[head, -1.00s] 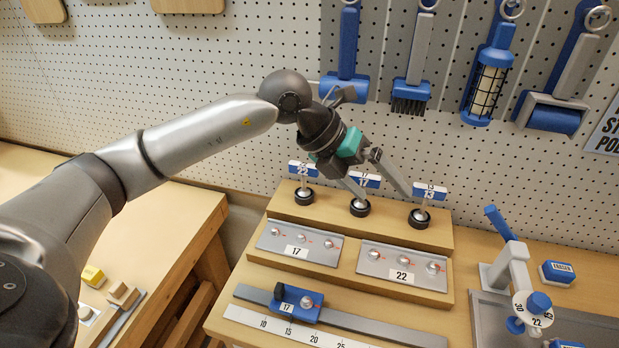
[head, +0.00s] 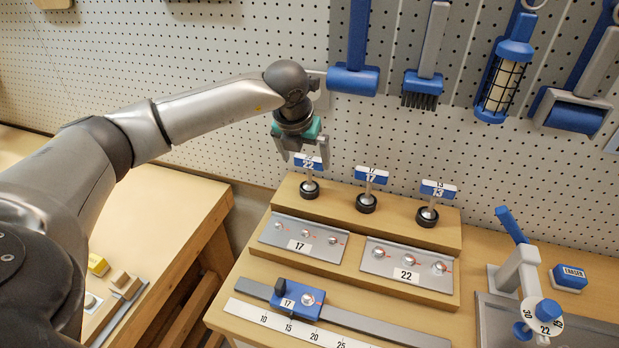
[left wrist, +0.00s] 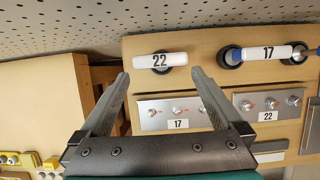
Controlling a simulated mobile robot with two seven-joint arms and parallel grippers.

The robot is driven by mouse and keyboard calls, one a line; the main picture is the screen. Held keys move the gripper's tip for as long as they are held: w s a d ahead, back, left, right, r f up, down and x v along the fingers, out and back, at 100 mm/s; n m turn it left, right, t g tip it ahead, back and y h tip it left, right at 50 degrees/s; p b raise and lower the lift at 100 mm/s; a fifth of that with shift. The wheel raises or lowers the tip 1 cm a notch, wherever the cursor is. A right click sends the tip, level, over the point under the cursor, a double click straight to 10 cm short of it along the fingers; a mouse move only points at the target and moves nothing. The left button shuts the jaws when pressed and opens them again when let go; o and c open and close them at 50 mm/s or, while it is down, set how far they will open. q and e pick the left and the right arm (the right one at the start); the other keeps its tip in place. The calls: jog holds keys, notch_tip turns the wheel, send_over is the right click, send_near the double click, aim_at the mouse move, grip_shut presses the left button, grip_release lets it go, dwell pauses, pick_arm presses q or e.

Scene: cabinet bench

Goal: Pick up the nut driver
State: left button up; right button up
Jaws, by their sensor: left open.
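Three upright nut drivers with blue-and-white number tags stand in black round seats on a wooden step: the 22 driver (head: 308,163), the 17 driver (head: 371,178) and the 13 driver (head: 434,190). My left gripper (head: 303,153) is open and points down, just above the 22 driver's tag. In the left wrist view, the white top marked 22 (left wrist: 160,61) shows between the open fingertips (left wrist: 160,73), slightly beyond them. Whether the fingers touch it cannot be told. The 17 driver (left wrist: 265,52) is to the right there. My right gripper is not in view.
Two metal plates, marked 17 (head: 302,240) and 22 (head: 408,269), lie in front of the drivers. A blue slider (head: 298,299) sits on a rail with a ruler. Tools hang on the pegboard (head: 240,45) close behind. A clamp-like device (head: 525,270) stands at right.

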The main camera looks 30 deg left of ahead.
aim_at(310, 157)
pick_arm(q)
jog(key=shift+w+x, duration=0.2)
jog(key=shift+x, duration=1.2)
jog(key=shift+w+x, duration=0.2)
jog(key=shift+x, duration=1.2)
jog(key=shift+r, duration=0.15)
jog(key=c, duration=1.2)
jog(key=shift+r, duration=0.15)
jog(key=shift+c, duration=0.2)
notch_tip(310, 157, up, 4)
jog(key=shift+f, duration=0.15)
jog(key=s+d+b, duration=0.1)
jog(key=s+d, duration=0.3)
jog(key=s, duration=1.3)
jog(key=shift+s+f+b, duration=0.2)
jog(key=shift+s+b, duration=0.05)
jog(key=shift+b, duration=0.15)
